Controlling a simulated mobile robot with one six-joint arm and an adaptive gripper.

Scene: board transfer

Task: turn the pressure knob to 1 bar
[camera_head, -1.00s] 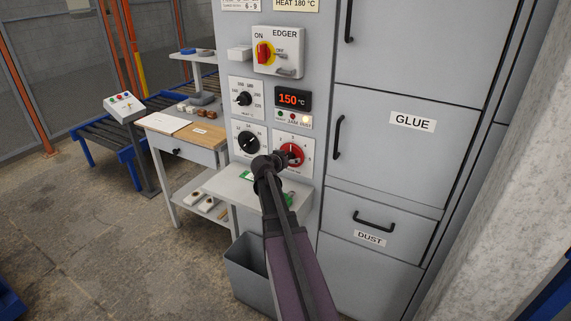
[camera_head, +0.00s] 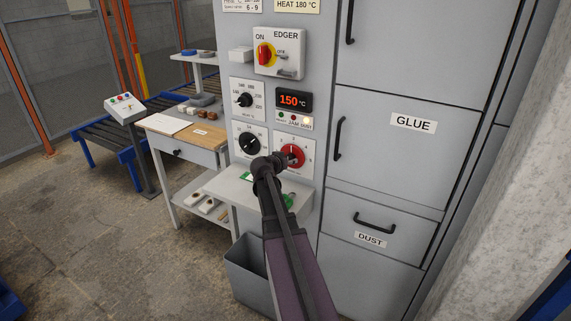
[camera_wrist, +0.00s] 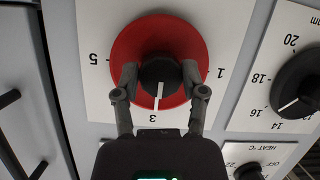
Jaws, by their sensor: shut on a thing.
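The pressure knob is a black grip on a red disc (camera_wrist: 140,35), set in a white dial plate marked 1, 3 and 5. In the wrist view the dial appears upside down, and the grip's white line points at about 3. The 1 is at the right and the 5 at the left. My gripper (camera_wrist: 160,82) has one finger on each side of the black grip and is shut on it. In the head view the red disc (camera_head: 297,155) shows just beyond my gripper (camera_head: 279,161), which partly hides it.
A second black dial (camera_head: 249,144) sits just left of the knob, and a heat dial (camera_head: 244,100) is above it. The display (camera_head: 293,100) reads 150 °C. A small shelf (camera_head: 225,187) juts out below the panel. A grey bin (camera_head: 248,270) stands beneath.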

